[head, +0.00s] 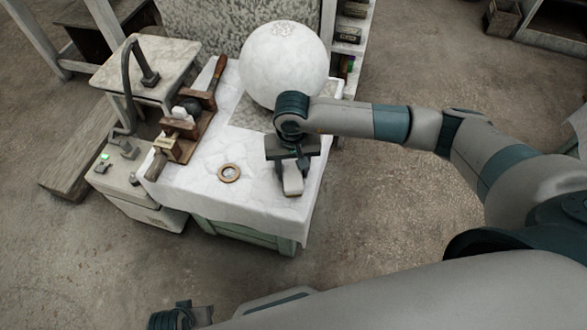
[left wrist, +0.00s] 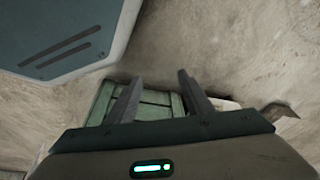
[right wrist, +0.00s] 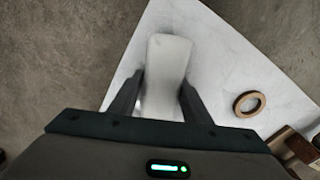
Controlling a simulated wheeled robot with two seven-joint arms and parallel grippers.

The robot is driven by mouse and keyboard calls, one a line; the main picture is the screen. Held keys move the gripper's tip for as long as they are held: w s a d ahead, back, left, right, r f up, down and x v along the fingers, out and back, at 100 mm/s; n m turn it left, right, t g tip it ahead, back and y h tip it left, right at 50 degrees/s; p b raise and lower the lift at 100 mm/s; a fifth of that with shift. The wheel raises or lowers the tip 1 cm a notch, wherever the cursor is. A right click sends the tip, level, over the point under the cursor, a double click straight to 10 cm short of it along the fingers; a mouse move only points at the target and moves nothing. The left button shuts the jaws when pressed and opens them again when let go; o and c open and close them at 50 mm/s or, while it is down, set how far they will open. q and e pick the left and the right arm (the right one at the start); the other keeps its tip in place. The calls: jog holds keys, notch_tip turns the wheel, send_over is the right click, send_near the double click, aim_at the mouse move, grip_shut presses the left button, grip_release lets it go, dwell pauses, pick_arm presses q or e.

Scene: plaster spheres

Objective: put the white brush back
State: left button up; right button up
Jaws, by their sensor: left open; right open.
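A pale oblong thing, apparently the white brush (head: 293,184), lies near the right front edge of the white-covered table (head: 255,200). In the right wrist view the brush (right wrist: 170,58) reaches out ahead of the fingers, its near end between them. My right gripper (head: 293,163) is over it, open, one finger on each side; I cannot tell whether they touch it. A brown wooden rack (head: 186,135) stands at the table's left, with a white piece and a dark round piece at it. My left gripper (left wrist: 160,80) is open and empty, low over the floor, away from the table.
A large white plaster sphere (head: 284,62) stands at the table's back, close to my right wrist. A wooden ring (head: 229,173) lies on the cloth left of the brush. A small stand (head: 145,70) and a low cabinet (head: 125,175) adjoin the left side. The cloth's front middle is clear.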

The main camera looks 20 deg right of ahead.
aim_at(291, 168)
pick_arm(q)
jog(key=shift+f, duration=0.2)
pick_arm(e)
jog(key=shift+s+a+f, duration=0.3)
jog(key=shift+p, duration=0.3)
jog(key=shift+w+r+p, duration=0.1)
jog(key=shift+r+p, duration=0.2)
jog(key=shift+r, duration=0.05)
jog(key=r, duration=0.5)
jog(key=r+b, duration=0.1)
jog(key=r, duration=0.4)
jog(key=shift+w+r, duration=0.2)
jog(key=shift+r, duration=0.05)
pick_arm(q)
jog(key=shift+s+r, duration=0.15)
jog(key=shift+r, duration=0.2)
pick_arm(e)
jog(key=shift+d+r, duration=0.1)
jog(key=shift+r, duration=0.75)
pick_arm(q)
jog(key=shift+w, duration=0.2)
jog(key=shift+w+r, duration=0.2)
jog(key=shift+w, duration=0.3)
jog(key=shift+s, duration=0.1)
